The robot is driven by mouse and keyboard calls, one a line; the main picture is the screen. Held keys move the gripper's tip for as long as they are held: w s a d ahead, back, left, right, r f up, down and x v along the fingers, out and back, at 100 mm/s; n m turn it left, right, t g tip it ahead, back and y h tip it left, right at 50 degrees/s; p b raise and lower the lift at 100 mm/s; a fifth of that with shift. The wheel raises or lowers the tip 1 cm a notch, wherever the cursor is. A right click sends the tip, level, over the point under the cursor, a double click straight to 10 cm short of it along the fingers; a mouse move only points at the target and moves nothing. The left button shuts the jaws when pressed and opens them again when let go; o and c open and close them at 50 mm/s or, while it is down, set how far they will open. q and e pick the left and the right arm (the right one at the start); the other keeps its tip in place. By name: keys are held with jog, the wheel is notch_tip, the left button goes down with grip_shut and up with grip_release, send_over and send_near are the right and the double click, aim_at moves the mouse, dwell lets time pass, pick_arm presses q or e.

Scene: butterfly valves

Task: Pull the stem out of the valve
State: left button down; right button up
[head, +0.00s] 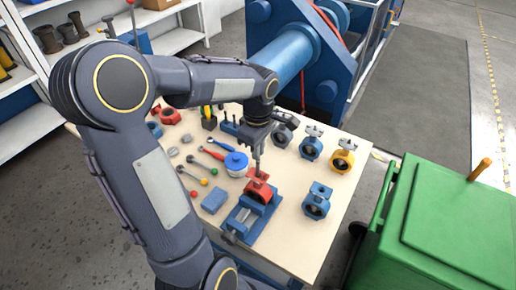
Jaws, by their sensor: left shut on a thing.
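A red valve (257,191) sits in a blue vise (248,222) near the front of the wooden table. My left gripper (258,158) points down just above the valve. It is shut on the grey stem (258,168), a thin upright rod over the valve's top. I cannot tell how much of the stem is still inside the valve. My left arm comes in from the left and reaches over the table. My right gripper is not in view.
Blue, yellow and grey valves (342,160) stand on the table's right side. A blue-and-white round container (236,164), screwdrivers, tools and small parts lie left of the vise. A green bin (450,220) stands at the right, shelves at the left, and a large blue machine (300,50) behind.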

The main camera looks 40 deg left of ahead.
pick_arm(q)
jog(key=shift+r+p, duration=1.25)
jog(key=shift+r, duration=0.7)
jog(key=shift+r+p, duration=0.35)
jog(key=shift+r, duration=0.5)
jog(key=shift+s+f, duration=0.1)
